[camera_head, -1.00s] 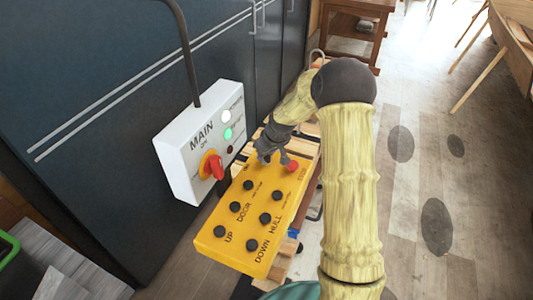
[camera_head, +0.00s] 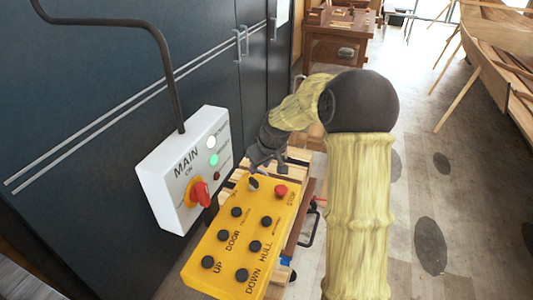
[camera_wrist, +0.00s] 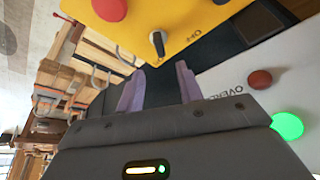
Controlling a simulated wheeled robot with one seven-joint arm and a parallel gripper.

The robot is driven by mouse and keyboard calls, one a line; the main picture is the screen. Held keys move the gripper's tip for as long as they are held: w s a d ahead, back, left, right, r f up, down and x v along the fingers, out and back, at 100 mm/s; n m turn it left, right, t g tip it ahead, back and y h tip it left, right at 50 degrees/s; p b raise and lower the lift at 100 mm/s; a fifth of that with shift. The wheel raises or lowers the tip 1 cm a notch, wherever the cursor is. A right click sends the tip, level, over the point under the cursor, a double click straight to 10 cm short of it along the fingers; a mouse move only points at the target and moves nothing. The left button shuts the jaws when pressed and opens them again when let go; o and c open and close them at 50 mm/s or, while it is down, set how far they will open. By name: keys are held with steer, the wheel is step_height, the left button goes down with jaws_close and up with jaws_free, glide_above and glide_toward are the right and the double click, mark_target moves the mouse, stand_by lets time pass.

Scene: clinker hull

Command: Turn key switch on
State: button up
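The key switch (camera_head: 253,184) is a small dark knob with a pale edge at the far end of the yellow control panel (camera_head: 226,262). In the wrist view the key switch (camera_wrist: 157,42) stands on the yellow face beside an OFF label. My gripper (camera_head: 266,168) is just beyond the key switch in the head view. In the wrist view my gripper (camera_wrist: 160,78) has its two purple-grey fingers apart, with nothing between them. The key switch appears ahead of the gap, apart from the fingers.
A red stop button (camera_head: 281,191) sits beside the key switch, and several black buttons cover the panel. A white MAIN box (camera_head: 160,205) with a red rotary handle (camera_head: 199,194) and lit green lamp (camera_head: 213,160) stands left. Dark cabinets stand behind; open floor lies right.

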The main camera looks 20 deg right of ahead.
steer(key=b+v, duration=0.1)
steer(key=v, duration=0.7)
steer(key=shift+s, duration=0.1)
steer(key=s+a+f+m, duration=0.1)
steer(key=s+f, duration=0.2)
steer(key=s, duration=0.4)
steer(key=s+f+m+g+h, duration=0.1)
steer(key=s+f+m, duration=0.1)
steer(key=s, duration=0.6)
steer(key=s+a+f+m, duration=0.1)
steer(key=s+f, duration=0.3)
steer(key=s, duration=0.4)
steer(key=shift+a+f+m+h, duration=0.25)
steer(key=shift+a+m+h, duration=0.05)
steer(key=shift+h, duration=0.1)
